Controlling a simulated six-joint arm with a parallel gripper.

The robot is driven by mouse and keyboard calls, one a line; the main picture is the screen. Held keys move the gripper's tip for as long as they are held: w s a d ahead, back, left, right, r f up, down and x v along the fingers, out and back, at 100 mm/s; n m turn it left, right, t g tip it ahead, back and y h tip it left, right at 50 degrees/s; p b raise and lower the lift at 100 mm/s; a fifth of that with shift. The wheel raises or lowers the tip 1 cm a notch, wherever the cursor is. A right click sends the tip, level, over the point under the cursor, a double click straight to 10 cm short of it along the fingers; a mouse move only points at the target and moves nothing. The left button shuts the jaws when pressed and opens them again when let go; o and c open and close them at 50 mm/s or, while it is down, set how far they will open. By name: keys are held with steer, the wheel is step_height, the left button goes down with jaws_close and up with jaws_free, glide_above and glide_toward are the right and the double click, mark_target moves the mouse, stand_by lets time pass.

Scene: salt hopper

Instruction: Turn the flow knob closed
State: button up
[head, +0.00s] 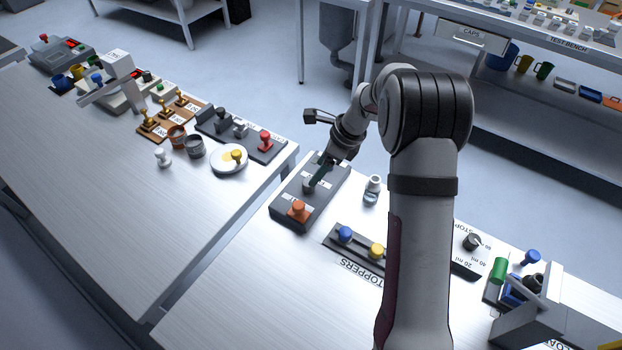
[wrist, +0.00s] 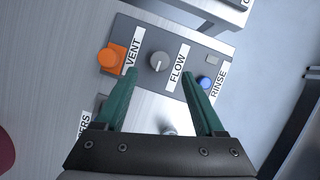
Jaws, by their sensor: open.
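The flow knob (wrist: 159,62) is a round grey knob with a light pointer line, beside the FLOW label on a dark grey panel (wrist: 134,33) in the wrist view. In the head view the knob (head: 308,185) shows partly beside my gripper. My gripper (wrist: 160,74) has two green fingers, open and apart, with the knob roughly between and just beyond their tips. Nothing is between the fingers. I cannot tell the exact height of the fingertips above the knob.
An orange VENT knob (wrist: 112,58) and a blue RINSE button (wrist: 205,82) flank the flow knob on the panel. A stopper rack (head: 355,247) and a clear vial with a white top (head: 372,189) stand close by. The left table (head: 215,215) is separate, across a gap.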

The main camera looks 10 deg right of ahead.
steer(key=x, duration=0.6)
jaws_close()
